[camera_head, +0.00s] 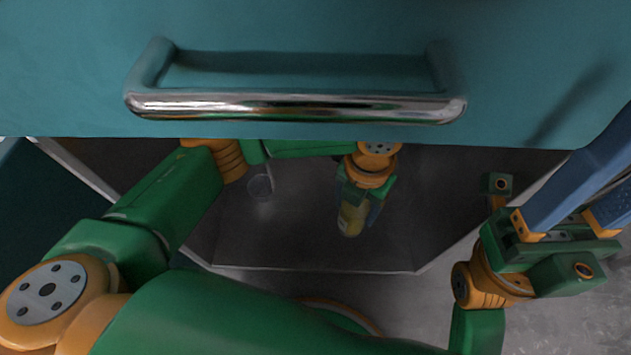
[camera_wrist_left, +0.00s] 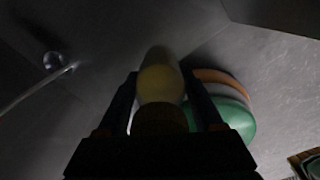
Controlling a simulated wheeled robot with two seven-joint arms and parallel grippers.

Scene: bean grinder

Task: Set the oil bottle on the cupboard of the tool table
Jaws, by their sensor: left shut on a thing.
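The oil bottle is yellow; its body shows in the head view (camera_head: 351,218) and in the left wrist view (camera_wrist_left: 160,84). My left gripper (camera_head: 357,200) is shut on it near its brown top, which lies between the dark fingers in the left wrist view (camera_wrist_left: 160,115). The bottle is over the grey floor of the open cupboard (camera_head: 300,250), below the teal front. I cannot tell whether its base touches that floor. My right gripper (camera_head: 607,175) is at the right, outside the cupboard, its blue fingers apart and empty; their tips leave the frame.
A teal front with a shiny metal handle (camera_head: 300,105) hangs over the cupboard opening and above my left forearm. A small clear cup (camera_head: 260,187) is left of the bottle. A dark teal panel (camera_head: 40,215) stands at the left.

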